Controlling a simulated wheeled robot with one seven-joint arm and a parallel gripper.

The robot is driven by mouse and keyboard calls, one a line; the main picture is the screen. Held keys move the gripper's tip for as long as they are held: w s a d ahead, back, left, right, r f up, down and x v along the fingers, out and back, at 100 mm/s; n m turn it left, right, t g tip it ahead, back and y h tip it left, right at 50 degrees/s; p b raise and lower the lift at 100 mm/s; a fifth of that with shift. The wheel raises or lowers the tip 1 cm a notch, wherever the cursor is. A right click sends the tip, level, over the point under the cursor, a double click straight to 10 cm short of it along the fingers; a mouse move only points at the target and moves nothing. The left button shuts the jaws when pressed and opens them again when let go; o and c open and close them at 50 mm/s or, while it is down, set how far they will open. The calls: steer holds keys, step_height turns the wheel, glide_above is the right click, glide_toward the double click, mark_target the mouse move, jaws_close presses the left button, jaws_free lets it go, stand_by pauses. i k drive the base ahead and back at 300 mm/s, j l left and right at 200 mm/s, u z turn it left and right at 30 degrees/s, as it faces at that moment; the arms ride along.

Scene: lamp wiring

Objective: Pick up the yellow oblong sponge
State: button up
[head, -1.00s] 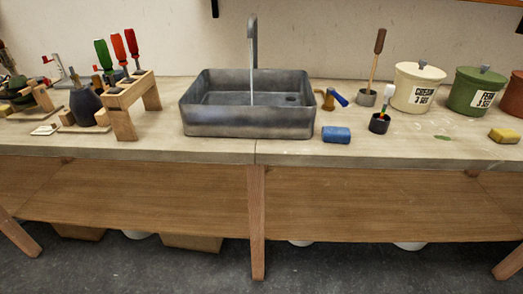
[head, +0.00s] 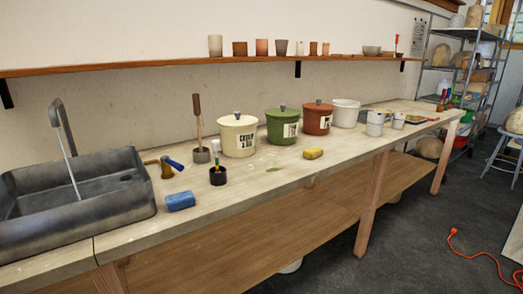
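The yellow oblong sponge (head: 313,153) lies flat on the workbench (head: 250,182), near its front edge. It sits in front of the green lidded pot and the red-brown lidded pot, with bare bench around it. My gripper is not in the head view.
A blue sponge (head: 180,201) lies by the grey sink (head: 75,195). Green (head: 282,126) and red-brown (head: 318,118) pots stand behind. An orange cord (head: 475,250) lies on the floor.

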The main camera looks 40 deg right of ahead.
mark_target(313, 153)
steer(key=i+l, duration=0.1)
steer(key=i, duration=0.45)
steer(key=i+l, duration=0.1)
steer(key=i, duration=0.45)
